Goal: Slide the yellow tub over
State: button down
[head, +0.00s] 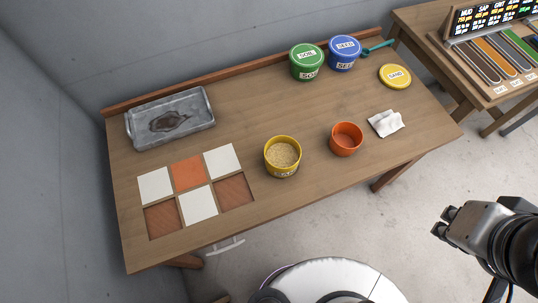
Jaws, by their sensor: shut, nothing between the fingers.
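The yellow tub (282,157) stands upright and open near the front middle of the wooden table (255,108). It holds tan grainy stuff, and part of a label shows low on its front. My gripper (440,224) is at the lower right, off the table's front edge and well apart from the tub. Its fingers are shut and it holds nothing that I can see. A yellow lid (395,76) marked SAND lies at the table's right back.
An orange cup (346,139) and a crumpled white cloth (386,123) are right of the tub. Left are white and orange tiles (198,205) and a stained metal tray (171,118). Green (307,62) and blue (344,52) tubs stand at the back. Bare wood lies behind the yellow tub.

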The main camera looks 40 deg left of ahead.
aim_at(282, 154)
jog(key=k+u, duration=0.1)
jog(key=u, duration=1.4)
